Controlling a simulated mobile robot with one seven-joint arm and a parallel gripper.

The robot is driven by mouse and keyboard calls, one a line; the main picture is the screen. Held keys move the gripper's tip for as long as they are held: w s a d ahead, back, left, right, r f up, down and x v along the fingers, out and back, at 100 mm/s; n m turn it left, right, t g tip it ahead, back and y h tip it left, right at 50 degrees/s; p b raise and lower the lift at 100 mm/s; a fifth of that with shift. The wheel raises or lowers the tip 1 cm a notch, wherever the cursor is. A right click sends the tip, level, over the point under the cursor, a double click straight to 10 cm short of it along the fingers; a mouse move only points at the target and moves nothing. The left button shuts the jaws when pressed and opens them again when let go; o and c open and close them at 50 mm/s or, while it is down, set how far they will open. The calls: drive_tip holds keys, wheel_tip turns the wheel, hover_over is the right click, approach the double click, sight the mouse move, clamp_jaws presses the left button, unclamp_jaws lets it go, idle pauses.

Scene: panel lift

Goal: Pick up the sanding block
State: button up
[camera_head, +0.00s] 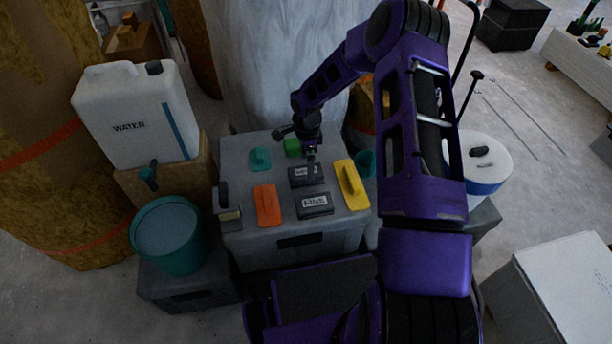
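Two dark blocks with pale labels, which look like sanding blocks, lie on the grey crate (235,160). The far dark block (298,183) has a label that is partly hidden and hard to read. The near dark block (315,211) carries a label that seems to read "FINE". My gripper (311,168) points down at the far block, at or just above its back edge. Its fingers are small and dark here, so I cannot tell whether they are open, shut or touching the block.
Around the blocks lie an orange float (268,212), a yellow float (354,184), a teal handled tool (260,159), a green block (292,147) and a teal cup (366,163). A teal bucket (168,238) and white water container (120,120) stand left.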

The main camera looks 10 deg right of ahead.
drive_tip(key=f, duration=0.5)
drive_tip(key=shift+w+d+f+b, duration=0.1)
drive_tip(key=shift+w+d+b, duration=0.1)
drive_tip(key=shift+b, duration=0.15)
drive_tip(key=c, duration=1.3)
wheel_tip(320, 180, up, 10)
drive_tip(key=shift+r+p, duration=0.1)
drive_tip(key=shift+p, duration=0.6)
